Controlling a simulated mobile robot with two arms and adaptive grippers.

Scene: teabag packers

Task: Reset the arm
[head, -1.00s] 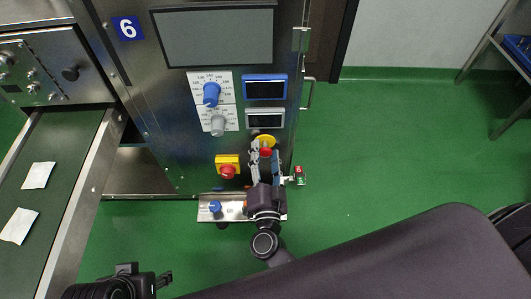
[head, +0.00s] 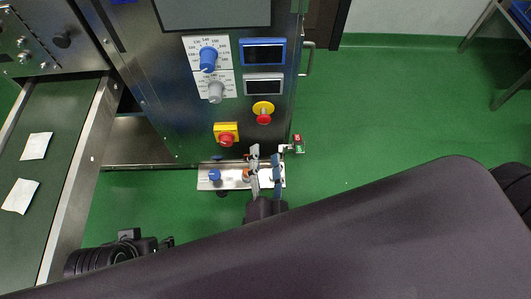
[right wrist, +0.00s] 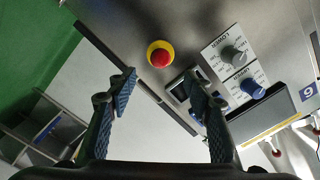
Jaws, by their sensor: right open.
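My right gripper (head: 264,158) is open and empty in the head view, in front of the small lower panel (head: 206,184) of the machine. In the right wrist view its two fingers (right wrist: 160,85) stand apart with nothing between them. The red button on a yellow base (right wrist: 160,54) lies beyond the fingers and apart from them; it also shows in the head view (head: 263,112). My left gripper (head: 155,241) is at the lower left of the head view, seen only in part, and its jaws cannot be made out.
The machine cabinet (head: 165,95) carries a blue knob (head: 208,59), a grey knob (head: 216,92) and a second red button (head: 226,135). A green conveyor (head: 55,150) with two white packets is at left. Green floor (head: 400,115) is clear at right.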

